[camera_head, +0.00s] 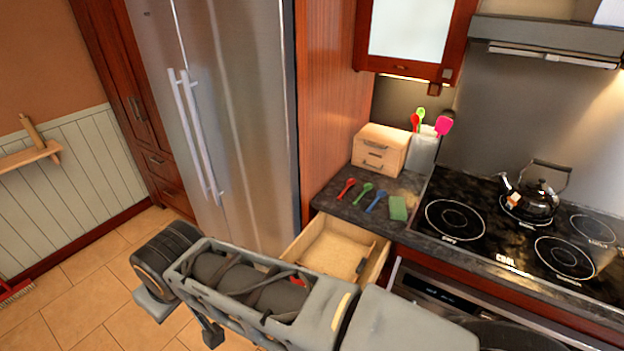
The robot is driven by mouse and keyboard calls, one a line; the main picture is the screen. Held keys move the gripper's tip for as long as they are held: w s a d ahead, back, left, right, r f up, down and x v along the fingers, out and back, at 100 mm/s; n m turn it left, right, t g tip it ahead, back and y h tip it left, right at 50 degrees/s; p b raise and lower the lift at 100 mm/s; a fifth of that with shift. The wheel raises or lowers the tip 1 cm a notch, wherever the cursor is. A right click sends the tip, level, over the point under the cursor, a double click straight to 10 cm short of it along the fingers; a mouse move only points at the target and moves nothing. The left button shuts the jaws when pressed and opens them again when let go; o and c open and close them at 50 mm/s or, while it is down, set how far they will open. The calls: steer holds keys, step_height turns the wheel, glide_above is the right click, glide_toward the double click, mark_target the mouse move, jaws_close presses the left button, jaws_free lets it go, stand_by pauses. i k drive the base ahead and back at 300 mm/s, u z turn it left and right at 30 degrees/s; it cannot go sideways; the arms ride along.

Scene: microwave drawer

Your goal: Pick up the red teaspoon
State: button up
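The red teaspoon (346,188) lies on the dark countertop (335,208), near its left end and above the open drawer. It is the leftmost of a short row, with a green spoon (363,192) and a blue spoon (377,201) to its right. Nothing covers it. My arm stretches across the bottom of the view, well below and left of the teaspoon. I cannot make out my gripper's fingers in this view. Nothing is seen touching the teaspoon.
A wooden drawer (310,238) stands open below the counter. A green block (398,208) lies right of the spoons. Behind are a small wooden chest (381,150) and a utensil holder (423,150). A kettle (534,196) stands on the stove. The fridge (240,110) is left.

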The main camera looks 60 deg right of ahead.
mark_target(351, 181)
steer(key=i, duration=2.2)
steer(key=z, duration=3.9)
steer(key=i, duration=0.5)
